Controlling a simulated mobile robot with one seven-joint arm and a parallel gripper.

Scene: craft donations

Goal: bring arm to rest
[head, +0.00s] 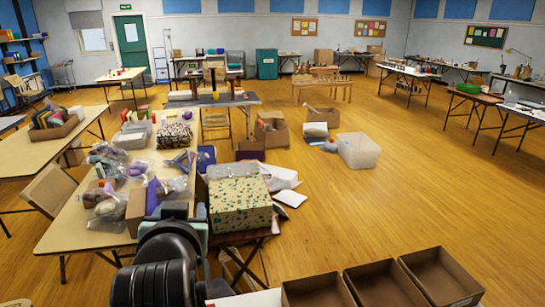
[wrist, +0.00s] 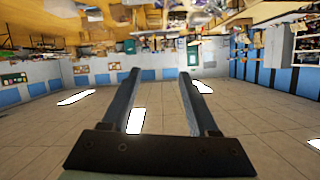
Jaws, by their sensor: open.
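My gripper (wrist: 160,74) shows in the wrist view with its two fingers apart and nothing between them. The wrist view is upside down: the tiled ceiling with bright lights fills the lower part, and the tables and floor hang along the top. The fingers reach toward the far side of the room and touch nothing that I can see. In the head view my dark arm (head: 160,270) is folded at the bottom, left of centre. I cannot make out the fingers there.
A floral box (head: 240,203) stands just beyond my arm. A long table (head: 75,232) with bagged yarn is at left. Open cardboard boxes (head: 443,277) line the bottom right. A clear plastic bin (head: 358,150) stands on the floor. The wooden floor (head: 420,190) at right is free.

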